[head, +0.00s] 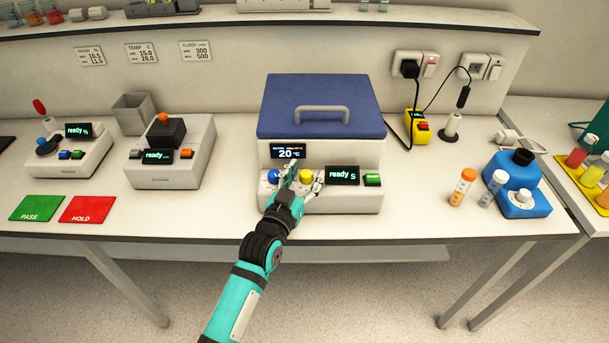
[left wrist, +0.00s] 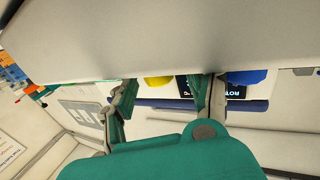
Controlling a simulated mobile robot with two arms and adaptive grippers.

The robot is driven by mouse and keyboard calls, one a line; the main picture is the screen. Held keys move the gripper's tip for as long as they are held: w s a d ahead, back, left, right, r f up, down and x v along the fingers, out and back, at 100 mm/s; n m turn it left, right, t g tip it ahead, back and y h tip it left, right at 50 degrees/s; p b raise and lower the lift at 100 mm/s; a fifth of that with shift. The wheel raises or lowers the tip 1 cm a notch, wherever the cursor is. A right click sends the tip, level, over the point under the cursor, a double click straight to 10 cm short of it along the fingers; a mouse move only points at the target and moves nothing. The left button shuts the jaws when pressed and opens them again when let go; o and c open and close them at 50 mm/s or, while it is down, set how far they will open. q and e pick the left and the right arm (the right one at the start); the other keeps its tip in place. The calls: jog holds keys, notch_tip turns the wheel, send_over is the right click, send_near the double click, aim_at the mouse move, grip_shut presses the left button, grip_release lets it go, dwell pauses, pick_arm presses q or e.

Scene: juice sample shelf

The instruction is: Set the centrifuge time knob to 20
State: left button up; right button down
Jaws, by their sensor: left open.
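The centrifuge (head: 330,155) stands mid-table, its blue lid (head: 321,112) closed. Its upper display (head: 288,152) reads 20 °C; the lower display (head: 342,175) reads "ready s". A blue knob (head: 274,176) and a yellow knob (head: 306,177) sit on its front, with a green button (head: 372,180) to the right. My left gripper (head: 304,178) is open at the front panel, its fingers on either side of the yellow knob. The left wrist view shows the yellow knob (left wrist: 158,82) between the fingers and the blue knob (left wrist: 248,77) beyond one finger. I cannot read which knob is for time.
Two instruments (head: 70,150) (head: 172,160) stand to the left, with green PASS (head: 37,208) and red HOLD (head: 88,209) mats in front. To the right are capped tubes (head: 462,187) and a blue device (head: 517,190). A shelf (head: 260,17) runs above. The table's front edge is close below the centrifuge.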

pick_arm(q)
jog(key=shift+c, duration=0.2)
grip_shut()
jog(key=shift+w+a+m+g+h+b, duration=0.15)
jog(key=shift+m+g+h+b, duration=0.35)
jog(key=shift+m+h+b, duration=0.65)
jog(key=shift+m+g+h+b, duration=0.45)
jog(key=shift+g+h, duration=0.25)
jog(key=shift+h, duration=0.25)
jog(key=shift+o, duration=0.2)
grip_release()
